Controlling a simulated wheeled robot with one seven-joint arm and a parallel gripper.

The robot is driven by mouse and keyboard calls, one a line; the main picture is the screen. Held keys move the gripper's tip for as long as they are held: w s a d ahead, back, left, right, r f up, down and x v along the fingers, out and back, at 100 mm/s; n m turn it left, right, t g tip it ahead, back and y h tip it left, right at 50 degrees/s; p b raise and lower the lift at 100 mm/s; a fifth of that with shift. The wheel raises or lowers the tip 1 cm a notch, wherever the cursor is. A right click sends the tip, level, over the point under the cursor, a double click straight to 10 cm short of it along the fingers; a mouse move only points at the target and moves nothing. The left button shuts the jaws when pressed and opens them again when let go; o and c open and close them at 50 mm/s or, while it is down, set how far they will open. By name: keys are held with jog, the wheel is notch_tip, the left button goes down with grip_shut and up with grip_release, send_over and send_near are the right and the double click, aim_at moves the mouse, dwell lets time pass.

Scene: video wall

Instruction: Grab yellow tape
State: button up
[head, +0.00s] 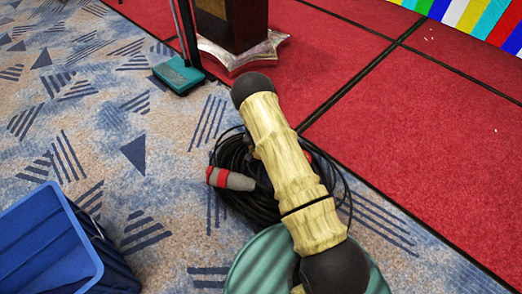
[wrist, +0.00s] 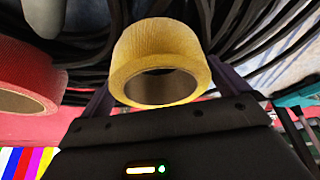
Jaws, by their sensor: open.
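The yellow tape (wrist: 160,50) is a thick roll in the middle of the wrist view, with its brown inner ring facing the camera. My gripper (wrist: 162,68) is open, with a dark finger on each side of the roll. I cannot tell whether either finger touches it. In the head view my own arm covers the gripper, and I cannot make out the yellow tape there.
A red roll (wrist: 28,88) lies left of the tape. A blue bin (head: 50,240), red platform (head: 420,130) and silver-based stand (head: 240,50) are nearby.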

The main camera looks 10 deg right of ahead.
jog(key=shift+w+f, duration=0.1)
jog(key=shift+c, duration=0.2)
jog(key=c, duration=0.8)
notch_tip(320, 180, up, 10)
jog(key=p, duration=0.6)
